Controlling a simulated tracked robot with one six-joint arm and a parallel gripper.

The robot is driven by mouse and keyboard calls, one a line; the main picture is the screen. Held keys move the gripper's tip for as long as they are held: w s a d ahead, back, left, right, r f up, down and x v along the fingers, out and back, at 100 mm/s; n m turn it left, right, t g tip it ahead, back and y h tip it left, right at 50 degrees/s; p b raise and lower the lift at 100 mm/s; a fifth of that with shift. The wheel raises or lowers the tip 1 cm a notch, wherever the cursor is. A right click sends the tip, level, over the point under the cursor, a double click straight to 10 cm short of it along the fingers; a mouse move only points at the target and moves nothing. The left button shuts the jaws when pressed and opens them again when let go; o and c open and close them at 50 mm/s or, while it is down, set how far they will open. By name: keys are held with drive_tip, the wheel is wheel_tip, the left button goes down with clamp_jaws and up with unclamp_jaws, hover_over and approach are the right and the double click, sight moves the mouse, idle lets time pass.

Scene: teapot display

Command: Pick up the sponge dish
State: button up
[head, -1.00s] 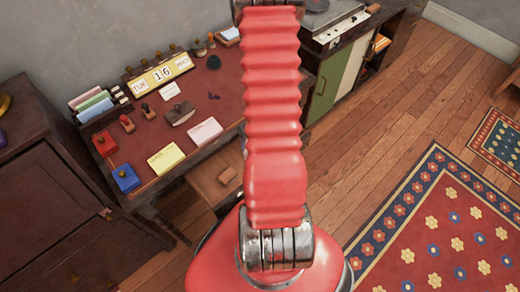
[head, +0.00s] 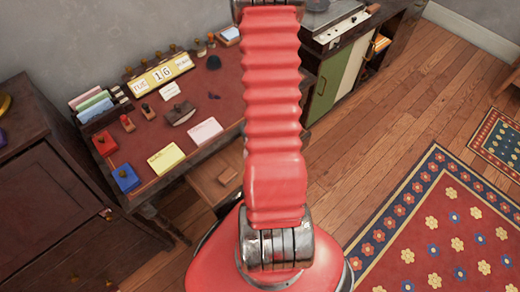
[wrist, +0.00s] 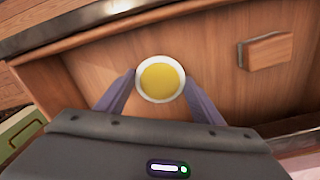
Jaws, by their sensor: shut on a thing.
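The sponge dish (wrist: 161,100) is a small round white dish with a yellow sponge (wrist: 161,78) filling its middle. It shows in the wrist view at the centre. My gripper (wrist: 160,76) is shut on the dish, with one finger against its left side and one against its right. Behind the dish is a bare wooden surface. I cannot tell whether the dish touches it. In the head view my red arm hides the gripper and the dish.
A wooden block (wrist: 266,51) lies right of the dish in the wrist view. In the head view an open wooden drawer (head: 208,190) sticks out below the red-topped desk (head: 150,135), which holds several stamps and cards.

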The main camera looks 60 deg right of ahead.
drive_tip(key=shift+c, duration=0.9)
wheel_tip(320, 180, up, 18)
idle(0.3)
drive_tip(key=shift+w, duration=0.1)
idle(0.4)
